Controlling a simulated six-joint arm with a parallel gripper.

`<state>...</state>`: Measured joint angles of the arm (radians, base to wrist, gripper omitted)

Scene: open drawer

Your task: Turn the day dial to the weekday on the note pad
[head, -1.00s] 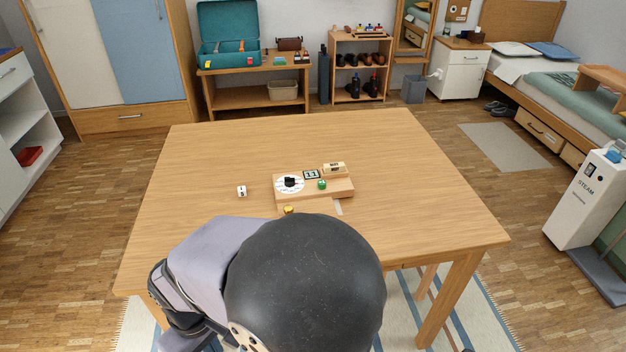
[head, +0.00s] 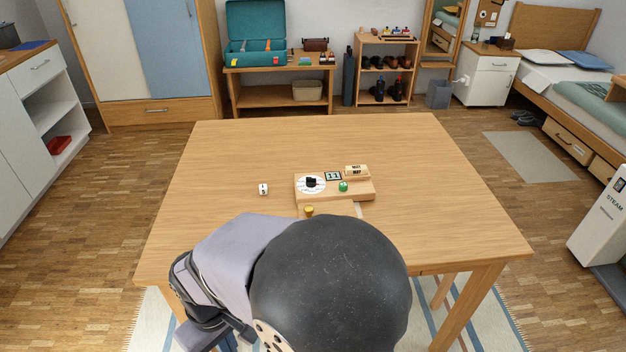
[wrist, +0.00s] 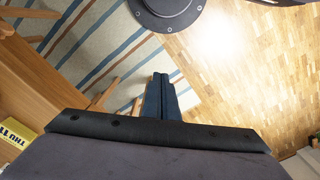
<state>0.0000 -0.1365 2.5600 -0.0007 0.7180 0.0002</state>
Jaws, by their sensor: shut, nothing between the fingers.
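The day dial (head: 304,188) is a white disc with a black knob (head: 311,181) on the left part of a wooden calendar board (head: 335,197) on the table. Its lettering is too small to read. A yellow note pad (wrist: 14,143) shows at the left edge of the wrist view, partly cut off, with "THU 11" on it upside down. My gripper (wrist: 161,78) is shut and empty in the wrist view, over the floor and rug and apart from the pad. In the head view my arm hides the gripper.
The board also bears a number tile (head: 333,176) reading 11, a month block (head: 356,170) and a green die (head: 343,187). A white die (head: 263,189) lies left of it and a small yellow piece (head: 309,211) in front. The table (head: 440,190) is otherwise largely clear.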

